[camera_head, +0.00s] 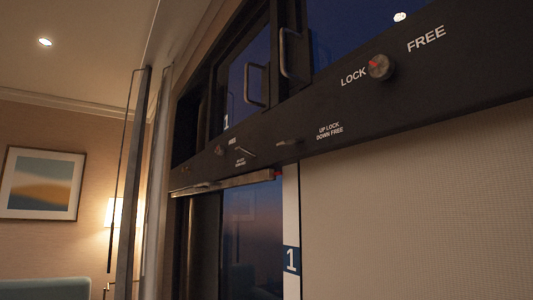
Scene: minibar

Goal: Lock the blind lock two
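A round metal knob (381,67) sits on the black panel (445,100) at the upper right, between the words LOCK and FREE. Its red mark points left, toward LOCK. A smaller similar knob (219,151) sits farther left on the panel, too small to read its setting. Two small levers, one in the middle (287,142) and one to its left (245,152), sit between the knobs; a label beside the middle one reads UP LOCK, DOWN FREE. I cannot tell which control is blind lock two. Neither gripper is in view.
Dark windows with metal handles (289,54) (255,85) are above the panel. A metal bar (225,184) runs below it, beside a white strip marked 1 (291,261). A beige textured surface (420,210) fills the lower right. A framed picture (40,183) hangs at left.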

